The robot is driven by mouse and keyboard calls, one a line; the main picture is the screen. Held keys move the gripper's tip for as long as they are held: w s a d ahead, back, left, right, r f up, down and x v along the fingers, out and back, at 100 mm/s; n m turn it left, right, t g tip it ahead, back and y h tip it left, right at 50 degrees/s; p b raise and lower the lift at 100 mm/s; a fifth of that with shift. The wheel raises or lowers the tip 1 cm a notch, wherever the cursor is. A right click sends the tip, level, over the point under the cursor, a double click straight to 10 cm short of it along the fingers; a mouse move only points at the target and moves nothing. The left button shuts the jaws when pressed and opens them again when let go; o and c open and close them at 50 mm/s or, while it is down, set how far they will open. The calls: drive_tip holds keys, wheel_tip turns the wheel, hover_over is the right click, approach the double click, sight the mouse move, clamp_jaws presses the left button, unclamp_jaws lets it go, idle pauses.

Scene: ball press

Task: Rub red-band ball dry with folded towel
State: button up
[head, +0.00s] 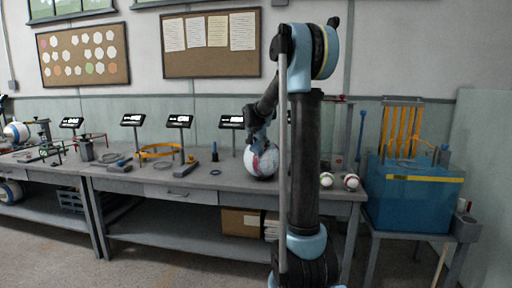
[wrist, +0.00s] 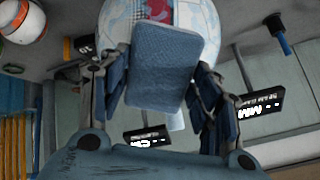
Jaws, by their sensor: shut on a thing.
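A large white and pale-blue ball with red marking (head: 263,165) rests on the grey workbench, just below my gripper (head: 257,138). In the wrist view the same ball (wrist: 205,20) fills the top middle, its red patch partly hidden. My gripper (wrist: 160,75) is shut on a folded blue towel (wrist: 163,62), which sits between the fingers. The towel overlaps the ball in the wrist view and appears to lie against it; firm contact cannot be told.
Two small white balls with dark red marks (head: 326,180) (head: 351,182) sit to the right on the bench (head: 180,185). Several small displays (head: 132,120) stand along its back. A blue bin (head: 408,205) stands at the far right. My arm hides part of the bench.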

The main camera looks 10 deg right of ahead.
drive_tip(key=shift+s+d, duration=0.25)
drive_tip(key=shift+d, duration=0.5)
drive_tip(key=shift+w+a, duration=0.25)
drive_tip(key=shift+a, duration=0.5)
drive_tip(key=shift+w+a, duration=0.25)
drive_tip(key=shift+a, duration=0.45)
drive_tip(key=shift+d, duration=0.1)
drive_tip(key=shift+s+d, duration=0.25)
drive_tip(key=shift+d, duration=0.45)
drive_tip(key=shift+s+d, duration=0.25)
drive_tip(key=shift+d, duration=0.4)
drive_tip(key=shift+a, duration=0.1)
